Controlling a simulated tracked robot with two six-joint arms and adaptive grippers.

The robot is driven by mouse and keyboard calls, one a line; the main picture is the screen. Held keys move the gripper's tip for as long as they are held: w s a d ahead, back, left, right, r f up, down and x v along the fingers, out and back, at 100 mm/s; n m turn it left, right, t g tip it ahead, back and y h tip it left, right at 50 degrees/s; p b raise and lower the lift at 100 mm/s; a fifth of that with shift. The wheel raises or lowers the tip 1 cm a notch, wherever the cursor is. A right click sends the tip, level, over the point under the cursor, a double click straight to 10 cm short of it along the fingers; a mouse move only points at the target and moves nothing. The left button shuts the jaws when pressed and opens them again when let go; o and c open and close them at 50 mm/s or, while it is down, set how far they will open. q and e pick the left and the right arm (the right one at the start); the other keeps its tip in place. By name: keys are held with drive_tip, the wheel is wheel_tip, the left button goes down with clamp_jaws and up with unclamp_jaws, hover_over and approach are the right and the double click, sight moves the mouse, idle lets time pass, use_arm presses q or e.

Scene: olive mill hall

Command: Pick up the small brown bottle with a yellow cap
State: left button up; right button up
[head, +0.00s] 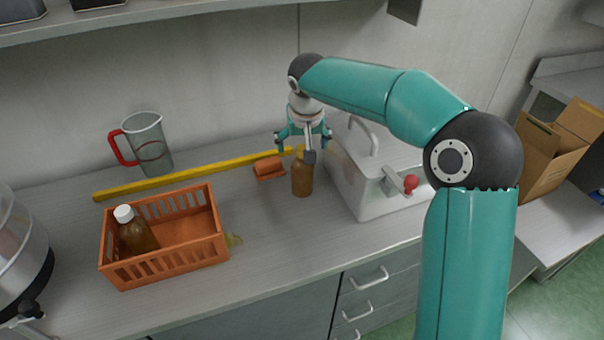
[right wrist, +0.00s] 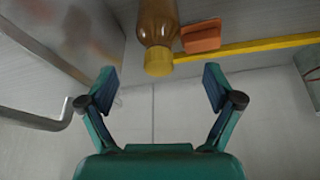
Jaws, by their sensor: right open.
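My left gripper is not in view.
An orange crate (head: 170,268) holds a white-capped brown bottle (head: 136,230). A yellow bar (head: 190,174), an orange-brown block (head: 268,168) and a measuring jug (head: 149,144) lie or stand behind. Counter in front is free.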

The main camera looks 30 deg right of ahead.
sight(301, 161)
drive_tip(key=x, duration=0.3)
drive_tip(key=shift+s+p+x, duration=0.15)
drive_tip(key=shift+p+x, duration=0.2)
drive_tip(key=shift+x, duration=1)
drive_tip(key=shift+s+p+x, duration=0.15)
drive_tip(key=shift+p+x, duration=0.15)
drive_tip(key=shift+x, duration=1.1)
drive_tip(key=c, duration=1.6)
